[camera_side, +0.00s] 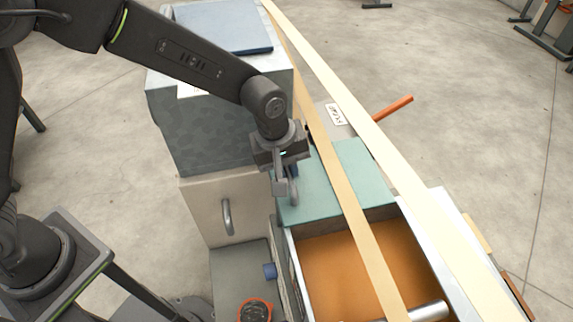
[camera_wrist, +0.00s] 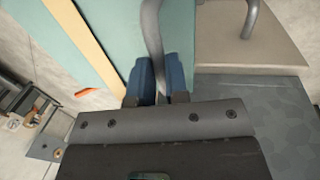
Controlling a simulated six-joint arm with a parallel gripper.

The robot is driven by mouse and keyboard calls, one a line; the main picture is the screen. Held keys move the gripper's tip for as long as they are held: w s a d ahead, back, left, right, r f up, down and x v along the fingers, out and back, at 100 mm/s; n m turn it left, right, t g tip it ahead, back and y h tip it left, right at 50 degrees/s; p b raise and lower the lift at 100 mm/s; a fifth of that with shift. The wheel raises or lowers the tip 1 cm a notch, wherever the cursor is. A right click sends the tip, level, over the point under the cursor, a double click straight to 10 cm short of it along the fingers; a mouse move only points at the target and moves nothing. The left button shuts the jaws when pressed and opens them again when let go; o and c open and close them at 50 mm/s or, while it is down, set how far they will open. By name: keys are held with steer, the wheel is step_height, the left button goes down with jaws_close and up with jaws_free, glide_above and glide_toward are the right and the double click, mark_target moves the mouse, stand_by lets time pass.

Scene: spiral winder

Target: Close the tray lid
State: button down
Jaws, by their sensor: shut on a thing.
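The teal tray lid (camera_side: 310,203) lies flat over the back part of the tray (camera_side: 291,262). The front part of the tray is uncovered and shows an orange-brown inside. My gripper (camera_side: 285,190) is at the lid's left edge, pointing down. In the wrist view its blue fingertips (camera_wrist: 159,82) are shut on a grey bar handle (camera_wrist: 152,35), which runs between them. The teal lid (camera_wrist: 122,30) shows beside the handle there. The handle's lower end is hidden by the gripper.
Two long tan strips (camera_side: 375,115) run diagonally across the lid and tray. A grey cabinet (camera_side: 215,125) with a beige front and its own handle (camera_side: 228,215) stands left of the lid. An orange bar (camera_side: 393,108) sticks out behind. A roller (camera_side: 430,312) lies at the front.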

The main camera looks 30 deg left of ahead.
steer(key=s+d, duration=1.3)
steer(key=shift+s+d, duration=0.1)
steer(key=c, duration=1.1)
jaws_free()
steer(key=r, duration=0.4)
steer(key=s+a+r, duration=0.1)
steer(key=r, duration=0.4)
steer(key=a+r, duration=0.1)
steer(key=r, duration=0.3)
steer(key=shift+s+r, duration=0.3)
steer(key=shift+s, duration=0.05)
